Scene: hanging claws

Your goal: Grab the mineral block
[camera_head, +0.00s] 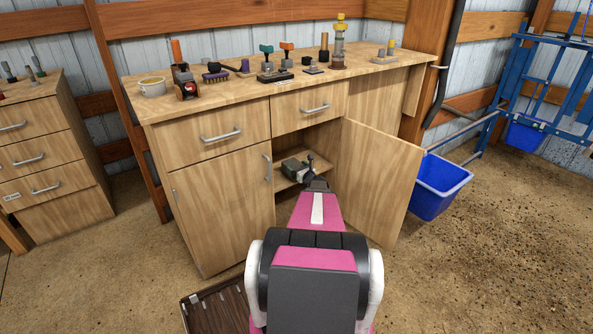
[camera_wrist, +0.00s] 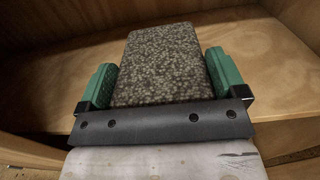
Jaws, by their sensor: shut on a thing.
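The mineral block (camera_wrist: 165,62) is a grey-brown speckled block in the wrist view. It lies between the two green fingers of my gripper (camera_wrist: 165,85), with a finger against each side. My gripper is shut on it. The block is inside the open cabinet, over or on a wooden shelf (camera_wrist: 270,55); I cannot tell whether it touches the shelf. In the head view my gripper (camera_head: 294,167) reaches into the cabinet and the block is hard to make out.
The open cabinet door (camera_head: 375,185) stands just right of my arm. The left door (camera_head: 222,210) is shut. Several tools and a white tub (camera_head: 152,89) stand on the countertop (camera_head: 225,99). A blue bucket (camera_head: 438,188) hangs at the right. A dark slatted item (camera_head: 215,310) lies on the floor.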

